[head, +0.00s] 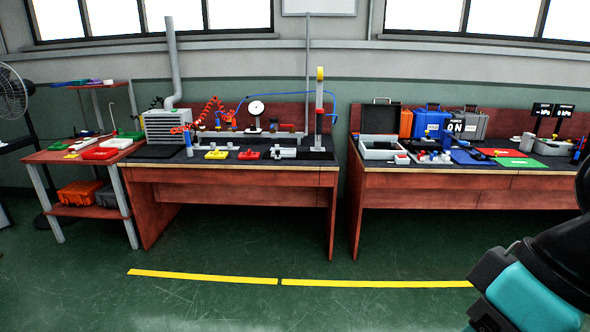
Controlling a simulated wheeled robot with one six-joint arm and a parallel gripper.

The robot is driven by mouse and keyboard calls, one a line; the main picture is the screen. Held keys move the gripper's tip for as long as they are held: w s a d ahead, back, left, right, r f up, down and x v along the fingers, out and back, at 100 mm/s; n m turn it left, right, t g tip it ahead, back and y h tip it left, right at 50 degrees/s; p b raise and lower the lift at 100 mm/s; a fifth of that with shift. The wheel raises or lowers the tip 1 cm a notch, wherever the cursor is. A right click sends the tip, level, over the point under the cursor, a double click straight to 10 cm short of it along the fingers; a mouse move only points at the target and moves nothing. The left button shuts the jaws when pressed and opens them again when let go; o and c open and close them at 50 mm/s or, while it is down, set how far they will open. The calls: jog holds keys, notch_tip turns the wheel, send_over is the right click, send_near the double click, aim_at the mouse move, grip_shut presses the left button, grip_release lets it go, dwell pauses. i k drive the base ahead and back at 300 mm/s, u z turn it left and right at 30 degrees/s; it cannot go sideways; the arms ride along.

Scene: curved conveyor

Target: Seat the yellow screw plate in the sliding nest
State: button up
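A small yellow plate-like piece (216,155) lies near the front of the left workbench, small in view; it looks like the yellow screw plate. To its right, beyond a red piece, a pale grey block-like fixture (283,152) sits on the same bench. It may be the sliding nest, but I cannot tell at this size. The yellow piece and the fixture are apart. Part of my arm, black and teal, fills the lower right corner, far from the bench. My gripper's fingertips are not in view.
The left workbench (240,168) also holds a red piece (248,155), a dial gauge (256,108) and a grey vented box (166,126). A right workbench (440,181) carries cases and trays. A shelf (75,155) stands far left. The green floor before the benches is clear, with yellow lines (203,277).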

aim_at(278, 153)
jog(key=u, duration=0.2)
jog(key=i, duration=2)
jog(key=u, duration=0.7)
jog(key=i, duration=2.15)
jog(key=u, duration=0.55)
jog(key=i, duration=0.65)
jog(key=u, duration=0.15)
